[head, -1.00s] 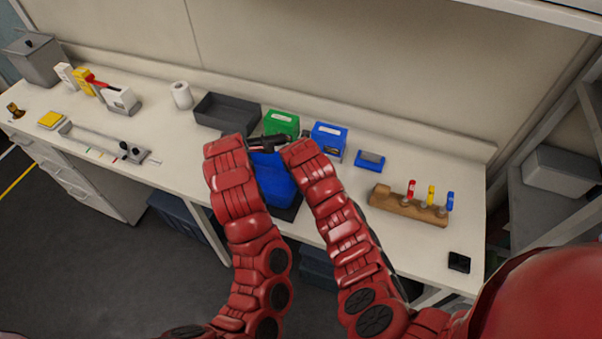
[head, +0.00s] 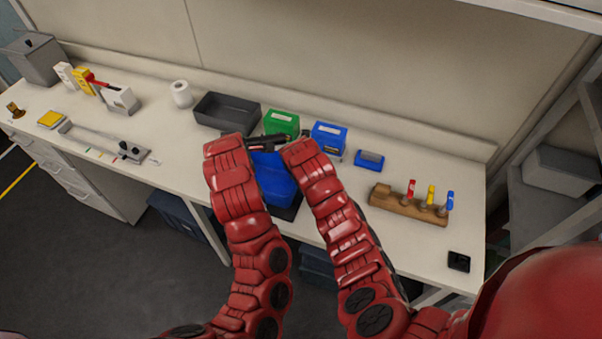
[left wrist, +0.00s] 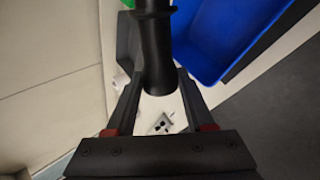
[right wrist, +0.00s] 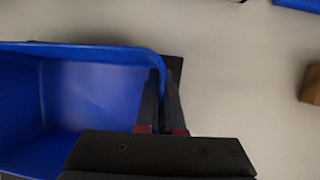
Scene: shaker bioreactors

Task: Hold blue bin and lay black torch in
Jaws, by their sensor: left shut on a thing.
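The blue bin (head: 273,182) stands near the front edge of the bench, between my two arms. In the right wrist view its open inside (right wrist: 90,95) looks empty where it shows. My left gripper (left wrist: 158,88) is shut on the black torch (left wrist: 155,45), which also shows in the head view (head: 267,143) above the bin's far side. In the left wrist view the bin (left wrist: 225,35) lies to the right of the torch. My right gripper (right wrist: 161,85) has its fingers close together on the bin's side wall. In the head view my arms hide both fingertip pairs.
Behind are a grey tray (head: 227,113), a green bin (head: 281,123) and another blue bin (head: 329,138). To the right are a small blue box (head: 369,159) and a wooden rack (head: 408,206) with coloured items. Bench space between the rack and my right arm is clear.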

